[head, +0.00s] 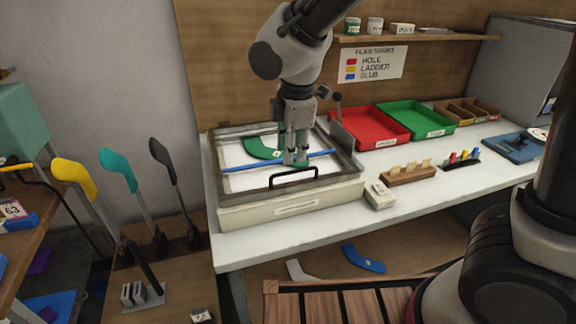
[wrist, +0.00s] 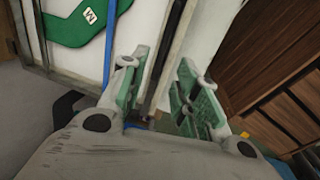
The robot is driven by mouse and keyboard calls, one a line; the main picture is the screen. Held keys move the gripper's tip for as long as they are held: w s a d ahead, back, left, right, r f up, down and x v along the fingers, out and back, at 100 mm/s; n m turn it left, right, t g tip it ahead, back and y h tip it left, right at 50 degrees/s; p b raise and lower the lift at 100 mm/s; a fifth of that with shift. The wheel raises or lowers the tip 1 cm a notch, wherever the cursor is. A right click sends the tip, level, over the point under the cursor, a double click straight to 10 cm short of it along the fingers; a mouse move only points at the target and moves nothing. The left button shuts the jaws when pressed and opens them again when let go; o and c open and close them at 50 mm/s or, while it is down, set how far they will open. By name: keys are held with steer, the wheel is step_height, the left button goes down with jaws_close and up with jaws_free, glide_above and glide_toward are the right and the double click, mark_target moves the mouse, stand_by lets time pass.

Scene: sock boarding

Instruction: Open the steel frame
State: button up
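The grey steel frame (head: 345,184) lies flat on a pale box (head: 240,216) at the left of the white table. A black handle (head: 293,175) stands on its front side. Inside the frame are a green sock (head: 262,148) and a blue bar (head: 240,167). My gripper (head: 295,163) points down over the frame, just behind the handle as seen from the head. In the wrist view my gripper (wrist: 160,68) has its green-padded fingers apart. A frame edge (wrist: 172,42) and a dark bar run between or behind them; I cannot tell whether they touch.
A small pale block (head: 379,195) sits near the table's front edge. Colored sock forms (head: 118,168) stand at the left.

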mark_target(290, 173)
steer(key=f, duration=0.3)
steer(key=w+f, duration=0.1)
steer(key=f, duration=0.2)
steer(key=shift+w+a+f, duration=0.1)
jaws_close()
